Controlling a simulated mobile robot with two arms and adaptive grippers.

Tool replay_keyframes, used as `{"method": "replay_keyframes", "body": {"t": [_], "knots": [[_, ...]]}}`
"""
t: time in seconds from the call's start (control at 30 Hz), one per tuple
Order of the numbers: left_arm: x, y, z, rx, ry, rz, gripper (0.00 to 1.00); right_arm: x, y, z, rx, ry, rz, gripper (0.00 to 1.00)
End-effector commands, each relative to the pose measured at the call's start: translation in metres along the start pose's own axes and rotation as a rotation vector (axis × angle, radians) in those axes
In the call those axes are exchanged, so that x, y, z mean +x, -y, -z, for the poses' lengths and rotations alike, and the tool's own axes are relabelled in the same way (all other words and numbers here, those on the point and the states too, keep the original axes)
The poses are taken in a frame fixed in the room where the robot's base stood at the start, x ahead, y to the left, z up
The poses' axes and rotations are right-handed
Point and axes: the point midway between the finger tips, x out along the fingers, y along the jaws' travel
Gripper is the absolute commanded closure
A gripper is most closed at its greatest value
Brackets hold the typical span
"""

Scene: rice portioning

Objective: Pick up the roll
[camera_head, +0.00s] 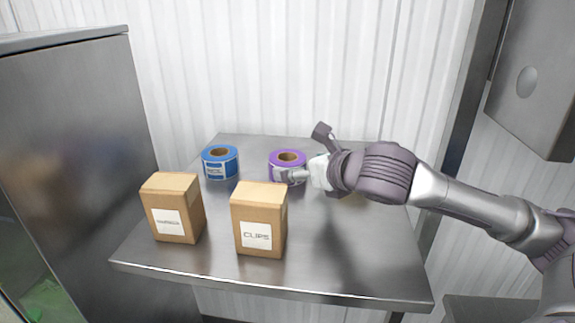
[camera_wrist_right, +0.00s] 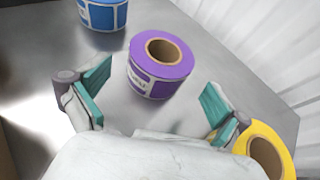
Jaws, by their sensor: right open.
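A purple roll (camera_head: 288,158) with a brown core stands at the back middle of the metal table, and it also shows in the right wrist view (camera_wrist_right: 160,65). A blue roll (camera_head: 220,163) stands to its left; its lower part shows in the right wrist view (camera_wrist_right: 103,14). A yellow roll (camera_wrist_right: 268,152) shows at the lower right of the right wrist view; my arm mostly hides it in the head view. My right gripper (camera_wrist_right: 152,97) is open and empty, with the purple roll just ahead, between the lines of its fingers. My left gripper is not in view.
Two cardboard boxes stand at the front of the table (camera_head: 330,270): one on the left (camera_head: 172,208) and one labelled CLIPS (camera_head: 259,220). A metal cabinet (camera_head: 75,120) stands at the left and a white ribbed wall behind. The table's front right is clear.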

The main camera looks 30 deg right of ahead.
Motion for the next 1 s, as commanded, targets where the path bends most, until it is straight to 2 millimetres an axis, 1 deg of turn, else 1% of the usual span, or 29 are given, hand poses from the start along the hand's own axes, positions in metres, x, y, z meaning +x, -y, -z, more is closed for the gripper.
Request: {"method": "replay_keyframes", "body": {"t": [0.2, 0.3, 0.43, 0.6, 0.63, 0.87, 0.9, 0.97, 1.0], "knots": [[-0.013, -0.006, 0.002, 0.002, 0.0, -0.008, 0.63, 0.03, -0.001, -0.001, 0.004, -0.004, -0.002, 0.0], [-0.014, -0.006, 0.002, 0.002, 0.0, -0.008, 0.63, 0.043, 0.0, -0.001, 0.003, -0.002, -0.003, 0.0], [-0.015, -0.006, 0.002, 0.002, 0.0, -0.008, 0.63, 0.05, 0.0, 0.0, 0.001, -0.001, -0.002, 0.0], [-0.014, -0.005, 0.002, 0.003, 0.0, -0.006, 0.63, 0.05, 0.0, 0.001, 0.0, 0.0, -0.001, 0.0], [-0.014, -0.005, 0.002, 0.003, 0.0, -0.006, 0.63, 0.05, 0.0, 0.001, 0.0, 0.0, -0.001, 0.02], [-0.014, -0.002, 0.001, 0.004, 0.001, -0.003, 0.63, 0.05, 0.0, 0.001, 0.001, 0.0, -0.001, 0.4], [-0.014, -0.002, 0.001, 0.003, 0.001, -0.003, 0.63, 0.05, 0.0, 0.001, 0.001, 0.0, -0.001, 0.47], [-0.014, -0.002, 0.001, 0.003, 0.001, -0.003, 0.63, 0.05, 0.0, 0.001, 0.001, -0.001, -0.001, 0.57], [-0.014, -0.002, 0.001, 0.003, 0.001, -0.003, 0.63, 0.05, 0.0, 0.0, 0.001, 0.001, -0.001, 0.58]]}}
